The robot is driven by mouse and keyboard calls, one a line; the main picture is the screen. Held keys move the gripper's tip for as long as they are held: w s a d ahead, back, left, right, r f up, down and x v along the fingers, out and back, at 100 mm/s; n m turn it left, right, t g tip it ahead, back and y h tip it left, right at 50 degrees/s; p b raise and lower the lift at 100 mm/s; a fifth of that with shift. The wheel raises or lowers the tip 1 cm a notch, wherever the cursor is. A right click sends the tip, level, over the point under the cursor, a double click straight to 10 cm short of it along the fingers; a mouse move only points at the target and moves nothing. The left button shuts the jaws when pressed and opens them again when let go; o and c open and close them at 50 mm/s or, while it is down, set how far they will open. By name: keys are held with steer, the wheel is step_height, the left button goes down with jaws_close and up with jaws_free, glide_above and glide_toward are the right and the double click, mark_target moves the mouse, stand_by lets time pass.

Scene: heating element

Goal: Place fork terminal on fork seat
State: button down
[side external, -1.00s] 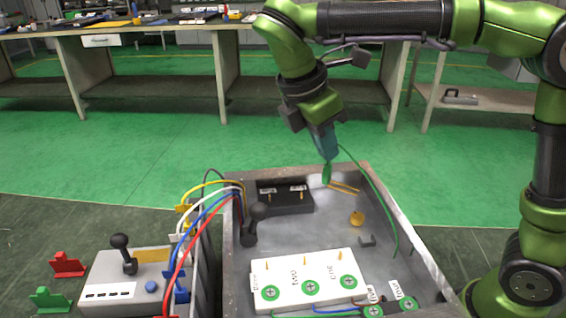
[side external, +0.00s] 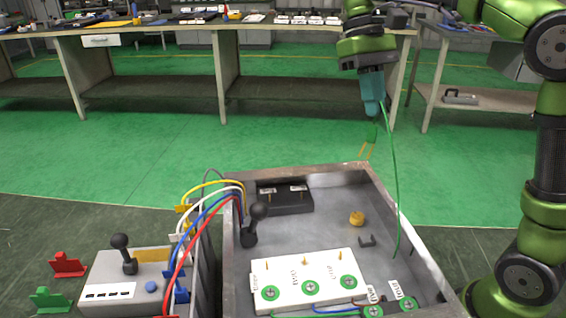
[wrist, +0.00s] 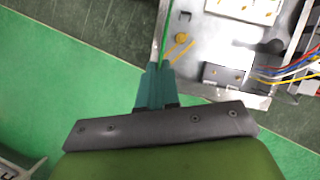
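The fork terminal (side external: 372,132) has a green body and two long yellow prongs, at the end of a green wire. My gripper (side external: 373,112) has its teal fingers shut on it above the back right rim of the open metal box. The prongs point down. In the wrist view the gripper (wrist: 156,70) shows with the yellow prongs (wrist: 184,52) ahead of it. I cannot tell which part is the fork seat. A black block (side external: 287,202) with gold posts and a white block (side external: 305,282) with gold pins and green round terminals are in the box.
A yellow round part (side external: 356,218) and a small dark bracket (side external: 367,241) are on the box floor. A black-knobbed lever (side external: 256,222) stands at the left. Coloured wires (side external: 215,200) cross the left wall. The box's right rim (side external: 405,235) is an edge.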

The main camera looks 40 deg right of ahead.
steer(key=s+a+f+m+t+y, duration=0.1)
steer(key=s+a+m+t+y, duration=0.15)
steer(key=s+m, duration=0.45)
steer(key=s+a+f+m+t+y, duration=0.1)
steer(key=s+a+m+t, duration=0.25)
steer(key=m, duration=0.75)
steer(key=f+m+t, duration=0.1)
steer(key=f+m, duration=0.2)
steer(key=f, duration=0.1)
steer(key=a+f+m+t+h, duration=0.1)
steer(key=f+m, duration=0.3)
steer(key=w+f+m+h, duration=0.1)
steer(key=f+m, duration=0.3)
steer(key=shift+a+f+t, duration=0.2)
steer(key=shift+a+t, duration=0.15)
steer(key=shift+t, duration=0.05)
steer(key=c, duration=1.8)
jaws_free()
steer(key=shift+f, duration=0.15)
steer(key=o, duration=0.4)
